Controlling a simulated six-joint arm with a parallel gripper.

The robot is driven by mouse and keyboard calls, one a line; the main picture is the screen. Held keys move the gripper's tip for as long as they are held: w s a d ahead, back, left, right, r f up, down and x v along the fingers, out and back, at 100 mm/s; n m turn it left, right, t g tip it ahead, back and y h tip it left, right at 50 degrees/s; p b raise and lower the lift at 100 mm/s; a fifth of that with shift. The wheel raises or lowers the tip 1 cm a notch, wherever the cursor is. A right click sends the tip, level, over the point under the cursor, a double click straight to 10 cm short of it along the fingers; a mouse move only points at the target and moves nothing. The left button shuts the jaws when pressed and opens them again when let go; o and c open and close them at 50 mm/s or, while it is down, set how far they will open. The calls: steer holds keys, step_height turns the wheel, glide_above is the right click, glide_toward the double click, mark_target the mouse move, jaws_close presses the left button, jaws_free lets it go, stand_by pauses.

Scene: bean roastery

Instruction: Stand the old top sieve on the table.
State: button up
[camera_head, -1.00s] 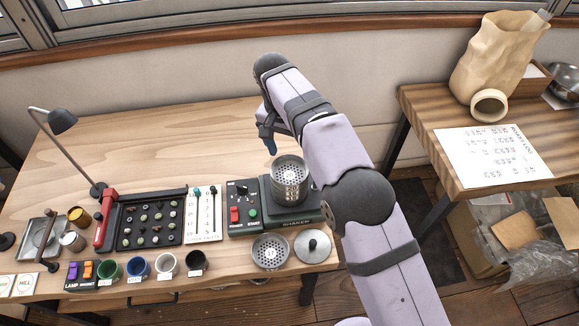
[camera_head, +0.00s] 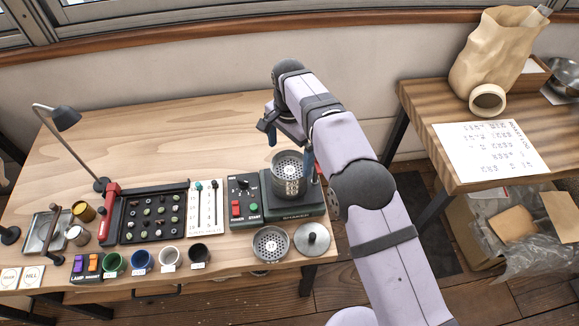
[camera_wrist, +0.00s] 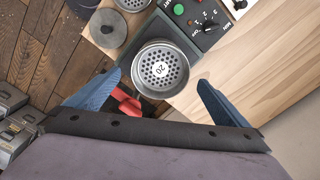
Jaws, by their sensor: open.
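A metal sieve stack (camera_head: 289,180) stands upright on the dark green shaker (camera_head: 293,206). Its top sieve (camera_head: 288,160) has a perforated floor, and in the wrist view this sieve (camera_wrist: 160,72) shows a round label reading 20. My gripper (camera_head: 289,148) is open above the stack, with one blue finger toward its left and one toward its right. In the wrist view my gripper (camera_wrist: 157,98) has its fingers apart on both sides of the sieve's near rim, and nothing is held. Whether a finger touches the rim cannot be told.
A loose sieve (camera_head: 270,244) and a knobbed lid (camera_head: 311,238) lie near the table's front right edge. Left of the shaker are a slider panel (camera_head: 206,208), a bean tray (camera_head: 152,218) and several cups. The table's back left (camera_head: 150,140) is clear.

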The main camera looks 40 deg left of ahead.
mark_target(289, 170)
steer(key=shift+f+p, duration=0.95)
steer(key=shift+f, duration=1.2)
steer(key=shift+c, duration=0.6)
steer(key=c, duration=1)
steer(key=shift+a+r, duration=0.1)
steer(key=shift+r, duration=0.05)
step_height(289, 170, up, 10)
steer(key=shift+f+b, duration=0.1)
steer(key=shift+b, duration=0.9)
